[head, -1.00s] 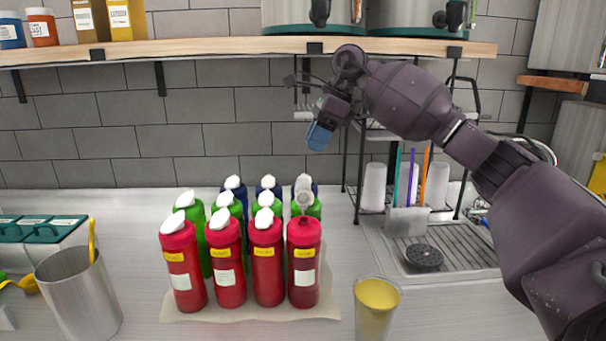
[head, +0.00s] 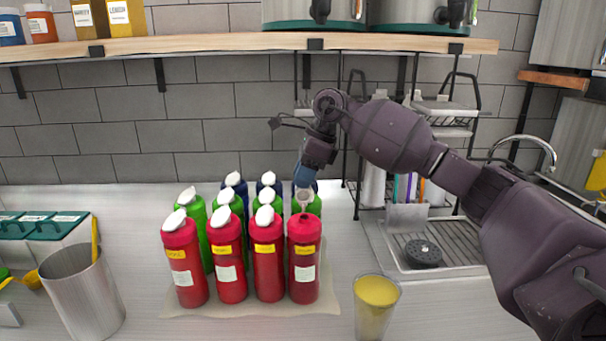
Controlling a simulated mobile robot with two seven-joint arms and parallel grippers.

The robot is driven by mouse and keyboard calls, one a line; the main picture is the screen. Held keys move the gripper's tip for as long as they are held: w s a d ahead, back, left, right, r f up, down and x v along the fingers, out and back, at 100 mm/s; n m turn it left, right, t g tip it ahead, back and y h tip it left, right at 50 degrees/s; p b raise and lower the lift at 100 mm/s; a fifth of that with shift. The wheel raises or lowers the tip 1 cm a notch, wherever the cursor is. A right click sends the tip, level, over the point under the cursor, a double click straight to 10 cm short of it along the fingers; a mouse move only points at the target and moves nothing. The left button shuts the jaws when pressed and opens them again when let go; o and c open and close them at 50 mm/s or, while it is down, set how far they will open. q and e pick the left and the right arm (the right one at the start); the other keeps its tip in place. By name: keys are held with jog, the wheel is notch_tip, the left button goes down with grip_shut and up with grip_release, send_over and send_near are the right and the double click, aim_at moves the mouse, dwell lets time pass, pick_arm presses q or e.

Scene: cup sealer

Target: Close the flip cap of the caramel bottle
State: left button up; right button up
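The front-right red bottle (head: 303,262) stands upright with its flip cap (head: 304,198) open, the lid standing up at the back of its top. It has a yellow tag and a white label, too small to read, and is the only bottle clearly open. My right gripper (head: 305,177) points down just above and behind that raised lid, with its blue fingers close to it. I cannot tell whether they touch it or how far apart the fingers are. The gripper partly hides the bottles behind. My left gripper is not in view.
Several red, green and blue bottles with white caps stand close together on a beige mat (head: 190,309). A cup with yellow contents (head: 375,308) stands to the right, a metal cup (head: 83,298) to the left. A rack (head: 440,150) and drain tray (head: 450,240) stand behind right.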

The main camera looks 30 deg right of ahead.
jog(key=shift+f, duration=0.1)
jog(key=shift+c, duration=0.4)
grip_shut()
